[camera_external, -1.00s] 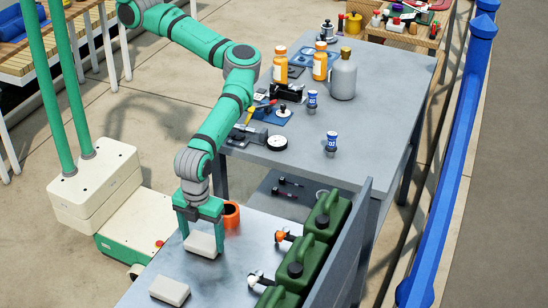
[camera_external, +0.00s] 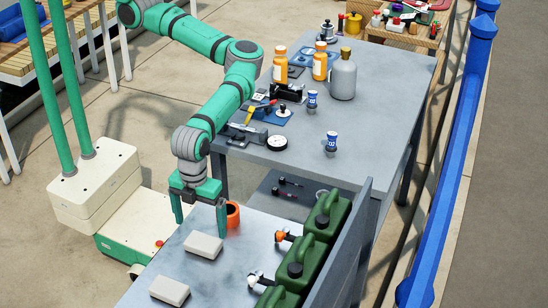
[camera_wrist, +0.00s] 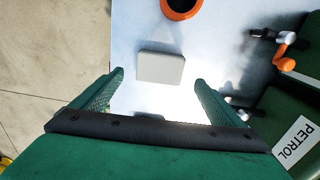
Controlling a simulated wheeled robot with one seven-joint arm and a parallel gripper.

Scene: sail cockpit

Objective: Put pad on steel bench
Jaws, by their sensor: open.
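A light grey block-shaped pad (camera_external: 203,249) lies flat on the steel bench (camera_external: 235,265). It also shows in the wrist view (camera_wrist: 161,68), ahead of the fingertips. A second similar pad (camera_external: 170,290) lies on the bench nearer the camera. My gripper (camera_external: 200,220) is open and empty above the bench, just behind the first pad in the external view. In the wrist view my gripper (camera_wrist: 158,85) shows its fingers spread wide with nothing between them.
An orange ring-shaped container (camera_external: 233,214) stands close behind my gripper. Green petrol cans (camera_external: 325,217) line the bench's right side against a grey panel (camera_external: 350,240). A grey table (camera_external: 375,130) with bottles and tools stands behind. Bare bench lies between the pads and cans.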

